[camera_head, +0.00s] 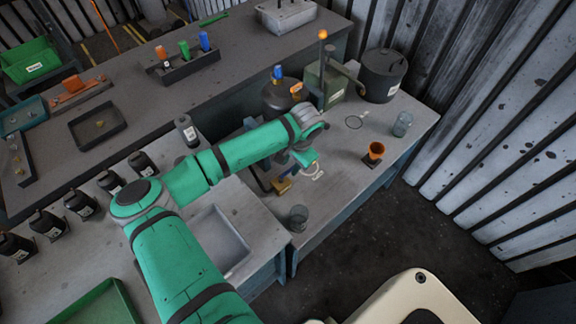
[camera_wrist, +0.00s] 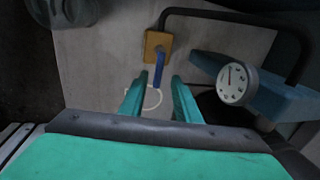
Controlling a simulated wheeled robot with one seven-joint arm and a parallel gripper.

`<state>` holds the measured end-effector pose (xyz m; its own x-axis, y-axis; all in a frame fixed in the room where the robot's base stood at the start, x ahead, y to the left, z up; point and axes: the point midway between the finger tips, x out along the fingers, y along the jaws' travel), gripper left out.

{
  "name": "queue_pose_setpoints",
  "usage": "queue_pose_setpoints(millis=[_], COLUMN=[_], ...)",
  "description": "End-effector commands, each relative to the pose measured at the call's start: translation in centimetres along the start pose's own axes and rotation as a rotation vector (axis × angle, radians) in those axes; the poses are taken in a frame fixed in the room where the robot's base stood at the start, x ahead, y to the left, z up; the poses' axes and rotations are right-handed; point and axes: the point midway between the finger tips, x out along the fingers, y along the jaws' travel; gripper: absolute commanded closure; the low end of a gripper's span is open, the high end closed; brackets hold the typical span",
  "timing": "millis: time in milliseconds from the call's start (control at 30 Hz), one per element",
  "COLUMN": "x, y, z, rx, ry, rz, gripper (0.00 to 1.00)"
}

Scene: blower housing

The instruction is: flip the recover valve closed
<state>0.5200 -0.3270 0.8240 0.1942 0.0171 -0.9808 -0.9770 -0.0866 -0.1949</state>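A valve (camera_wrist: 158,42) with a yellow-orange body and a blue lever (camera_wrist: 159,70) is ahead of my gripper in the wrist view. In the head view its yellow-orange body (camera_head: 282,186) sits low at the near edge of the right bench, partly hidden by my arm. I cannot read a label on it. My gripper (camera_wrist: 159,78) is open, with one finger on each side of the lever's line. The lever's end appears between or just beyond the fingertips; contact is not visible. In the head view my gripper (camera_head: 305,160) is above the bench, close to the valve.
A black hose (camera_wrist: 230,17) runs from the valve, and a round white gauge (camera_wrist: 236,84) is right of my fingers. A white ring (camera_wrist: 152,101) lies below them.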

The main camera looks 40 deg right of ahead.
Motion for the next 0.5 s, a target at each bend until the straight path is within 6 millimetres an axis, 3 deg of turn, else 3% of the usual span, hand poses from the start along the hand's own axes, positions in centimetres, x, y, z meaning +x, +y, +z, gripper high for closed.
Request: queue_pose_setpoints(millis=[300, 500], x=[-5.8, -8.4], y=[-0.3, -0.5], z=[0.2, 0.3], rx=[-0.003, -0.008], ry=[0.001, -0.001], rz=[0.000, 0.000], gripper=[0.71, 0.71])
